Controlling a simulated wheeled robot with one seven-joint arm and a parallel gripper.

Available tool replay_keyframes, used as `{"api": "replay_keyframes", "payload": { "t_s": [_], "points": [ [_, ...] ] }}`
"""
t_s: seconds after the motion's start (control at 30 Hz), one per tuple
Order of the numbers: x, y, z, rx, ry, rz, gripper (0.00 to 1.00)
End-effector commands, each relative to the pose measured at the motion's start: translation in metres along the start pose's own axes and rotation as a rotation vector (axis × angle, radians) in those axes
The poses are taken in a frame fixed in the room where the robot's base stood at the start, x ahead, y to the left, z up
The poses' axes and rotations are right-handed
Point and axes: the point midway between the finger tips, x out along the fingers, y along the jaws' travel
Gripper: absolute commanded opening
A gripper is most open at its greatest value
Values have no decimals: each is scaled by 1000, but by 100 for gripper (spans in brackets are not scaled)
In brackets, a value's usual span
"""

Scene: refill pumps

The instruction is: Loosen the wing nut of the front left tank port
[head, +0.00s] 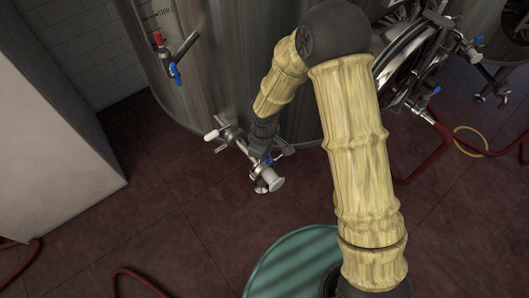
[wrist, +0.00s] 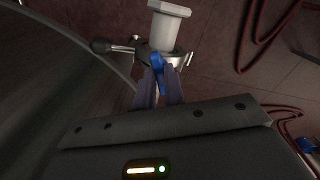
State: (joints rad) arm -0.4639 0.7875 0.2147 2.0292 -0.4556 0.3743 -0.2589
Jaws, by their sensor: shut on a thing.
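The front left tank port (head: 268,182) is a steel fitting low on the front of the big steel tank (head: 225,70). Its pale flanged end (wrist: 170,14) and a steel clamp ring (wrist: 180,58) show in the wrist view. The blue wing nut (wrist: 158,63) sits at the clamp between my two fingertips. My gripper (wrist: 159,82) is shut on it. In the head view my gripper (head: 264,146) is at the port, partly hidden by dark wrist parts, and the wing nut is hard to make out there.
A dark-knobbed lever (wrist: 102,46) sticks out left of the clamp. A red and blue valve (head: 172,62) is higher on the tank. A white block (head: 50,130) stands at left. Red hoses (head: 435,150) lie at right. A teal round top (head: 295,262) is below.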

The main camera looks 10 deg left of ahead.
Motion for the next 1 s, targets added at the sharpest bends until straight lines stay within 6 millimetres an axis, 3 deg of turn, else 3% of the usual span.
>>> {"api": "replay_keyframes", "payload": {
  "t_s": [1.0],
  "points": [
    [-1,-1,2,-942,-4,1,0]
  ]
}}
